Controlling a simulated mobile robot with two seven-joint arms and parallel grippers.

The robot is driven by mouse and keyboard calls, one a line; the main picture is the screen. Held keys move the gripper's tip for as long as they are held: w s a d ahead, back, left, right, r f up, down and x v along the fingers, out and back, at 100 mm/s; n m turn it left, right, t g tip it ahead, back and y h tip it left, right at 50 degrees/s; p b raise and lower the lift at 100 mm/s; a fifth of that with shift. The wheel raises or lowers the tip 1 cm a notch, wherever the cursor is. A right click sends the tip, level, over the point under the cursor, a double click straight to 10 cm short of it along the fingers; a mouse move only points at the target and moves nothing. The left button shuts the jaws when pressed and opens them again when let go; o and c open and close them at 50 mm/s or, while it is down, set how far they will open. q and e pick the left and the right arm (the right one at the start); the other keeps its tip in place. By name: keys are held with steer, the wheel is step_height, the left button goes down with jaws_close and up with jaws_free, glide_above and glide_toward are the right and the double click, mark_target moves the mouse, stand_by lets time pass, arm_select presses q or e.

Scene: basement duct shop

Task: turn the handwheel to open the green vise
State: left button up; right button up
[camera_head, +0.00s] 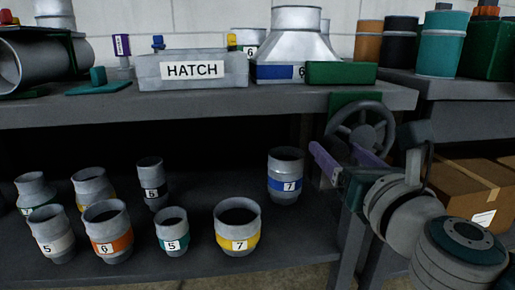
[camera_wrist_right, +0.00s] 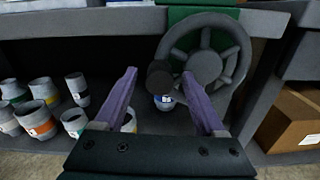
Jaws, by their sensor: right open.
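The green vise (camera_head: 340,72) sits at the right end of the bench top, its green back plate (camera_head: 343,100) at the front edge. Its grey handwheel (camera_head: 362,128) hangs on the bench front, and also shows in the right wrist view (camera_wrist_right: 205,66). A dark round knob (camera_wrist_right: 160,76) stands at the wheel's lower left in the wrist view, appearing between my right fingertips. I cannot tell how deep it lies between them. My right gripper (camera_head: 334,146), with purple fingers, is open in front of the wheel; its fingers (camera_wrist_right: 158,74) touch nothing visibly. My left gripper is not in view.
A HATCH box (camera_head: 193,70) and a metal duct hood (camera_head: 295,35) stand on the bench (camera_head: 60,114). Several numbered duct collars stand on the lower shelf (camera_head: 190,265). A cardboard box (camera_head: 463,190) is to the right, behind my right arm.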

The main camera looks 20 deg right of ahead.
steer(key=shift+c, duration=0.4)
jaws_close()
stand_by(0.9)
